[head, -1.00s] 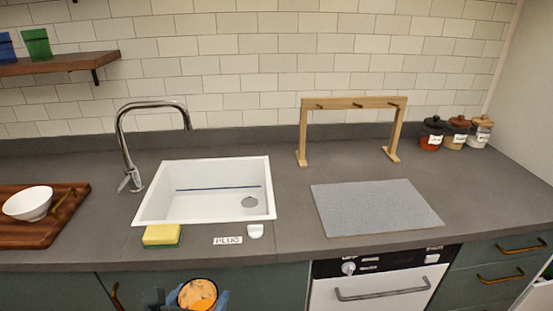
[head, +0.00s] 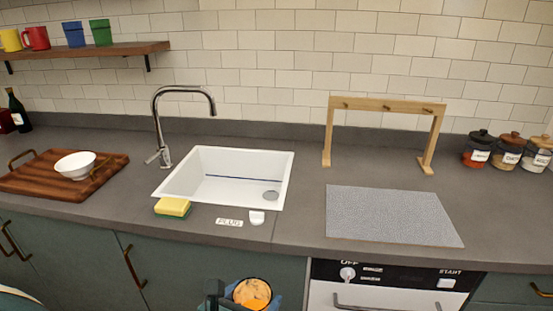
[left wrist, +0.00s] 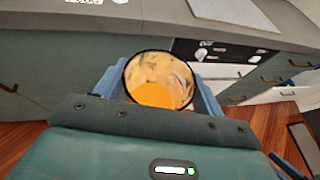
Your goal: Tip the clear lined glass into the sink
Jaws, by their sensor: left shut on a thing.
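My left gripper (head: 216,292) is low in front of the counter, at the bottom of the head view. It is shut on the glass (head: 252,293), seen from above with orange contents inside. In the left wrist view the round glass (left wrist: 158,80) sits between the two blue fingers, its rim dark and its contents orange and pale. Its sides and any lines are hidden. The white sink (head: 181,178) is set in the counter, with a blue line inside and a round drain. The glass is below and in front of the sink, apart from it. My right gripper is out of view.
A tap (head: 160,125) arches behind the sink's left side. A yellow-green sponge (head: 173,207), PLUG label (head: 229,222) and white plug (head: 257,217) lie along its front edge. A grey mat (head: 390,215) and wooden rack (head: 383,104) are right; a board with a bowl (head: 75,165) is left.

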